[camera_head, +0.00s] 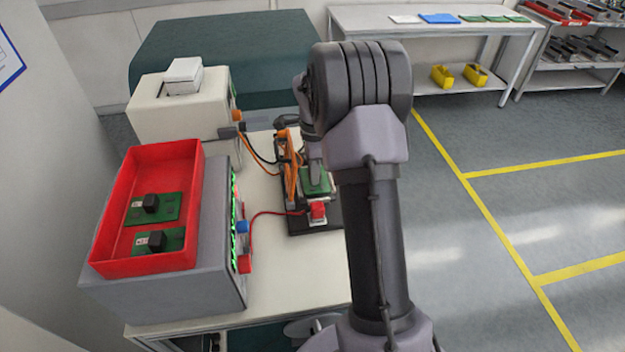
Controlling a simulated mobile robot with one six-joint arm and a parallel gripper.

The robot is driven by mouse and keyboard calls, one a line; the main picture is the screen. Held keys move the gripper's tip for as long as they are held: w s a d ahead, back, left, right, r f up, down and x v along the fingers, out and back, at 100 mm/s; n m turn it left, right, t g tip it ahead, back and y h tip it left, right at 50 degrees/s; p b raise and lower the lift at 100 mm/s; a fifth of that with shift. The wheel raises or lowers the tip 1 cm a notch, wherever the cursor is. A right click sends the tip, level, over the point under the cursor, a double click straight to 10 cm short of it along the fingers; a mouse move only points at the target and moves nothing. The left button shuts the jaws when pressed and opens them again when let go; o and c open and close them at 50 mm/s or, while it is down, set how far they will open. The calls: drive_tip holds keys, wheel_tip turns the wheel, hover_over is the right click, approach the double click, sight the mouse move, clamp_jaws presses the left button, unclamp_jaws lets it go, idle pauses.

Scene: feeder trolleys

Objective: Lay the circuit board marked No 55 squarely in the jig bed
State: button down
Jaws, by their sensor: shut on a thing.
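My arm reaches over the bench, and my gripper (315,163) points down, partly hidden behind the arm. It is shut on a green circuit board (316,183) at the jig. The jig (296,228) has a dark base, a red-topped part at its front and orange cables beside it. The board is over the jig bed; I cannot tell whether it touches the bed or lies square in it. The number on the board cannot be read. Two more green boards, each with a black block, lie in a red tray (112,222); their markings are too small to read.
The red tray sits on a grey instrument (215,262) with green lights and a red cable to the jig. A cream machine (178,118) stands behind it. The white bench top (290,278) is clear in front of the jig. A far table (400,24) holds flat items.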

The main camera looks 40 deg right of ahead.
drive_tip(key=shift+f, duration=0.95)
drive_tip(key=c, duration=1.3)
unclamp_jaws()
drive_tip(key=shift+r, duration=0.1)
drive_tip(key=s+a+r+n+t+p, duration=0.1)
drive_tip(key=a+r+n+p, duration=0.3)
drive_tip(key=r, duration=1.4)
drive_tip(key=s+a+r+n+t, duration=0.1)
drive_tip(key=s+a+r+n, duration=0.25)
drive_tip(key=a, duration=0.25)
drive_tip(key=s+a+r+n+t, duration=0.1)
drive_tip(key=s+a+r+n, duration=0.2)
drive_tip(key=a, duration=0.4)
drive_tip(key=s+a+n+t+y, duration=0.2)
drive_tip(key=s+a+n, duration=0.6)
drive_tip(key=s, duration=0.8)
drive_tip(key=a, duration=0.2)
drive_tip(key=shift+a+f+t, duration=0.35)
drive_tip(key=shift+a+t, duration=0.05)
